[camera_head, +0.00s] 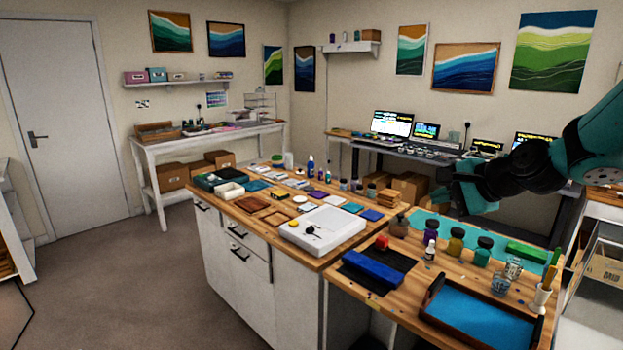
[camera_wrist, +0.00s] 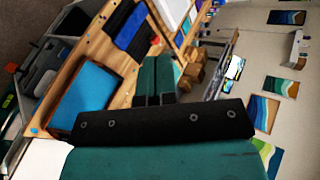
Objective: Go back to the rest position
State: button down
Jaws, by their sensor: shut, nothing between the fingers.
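My gripper (camera_head: 438,198) hangs in the air above the right-hand worktop, at the end of my dark and teal arm that comes in from the right. Its teal fingers (camera_wrist: 155,97) show in the middle of the wrist view, closed together with nothing between them. The gripper is apart from everything on the worktop.
A white scale (camera_head: 322,230) sits left. The floor at left is clear.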

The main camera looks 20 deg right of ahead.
jog(key=s+a+f+n+g+y, duration=0.1)
jog(key=s+a+n+g, duration=0.2)
jog(key=a, duration=0.4)
jog(key=s+a+n+g+y, duration=0.1)
jog(key=s+a+n, duration=0.2)
jog(key=a+n, duration=0.3)
jog(key=s+a+f+n+g+b, duration=0.1)
jog(key=s+a+f+n+g, duration=0.1)
jog(key=s+a+n, duration=0.4)
jog(key=s+a+f+n+g+h+b, duration=0.1)
jog(key=s+a+n+g, duration=0.3)
jog(key=s, duration=0.9)
jog(key=a+n, duration=0.2)
jog(key=n, duration=0.2)
jog(key=shift+s+f, duration=0.35)
jog(key=shift+s, duration=0.05)
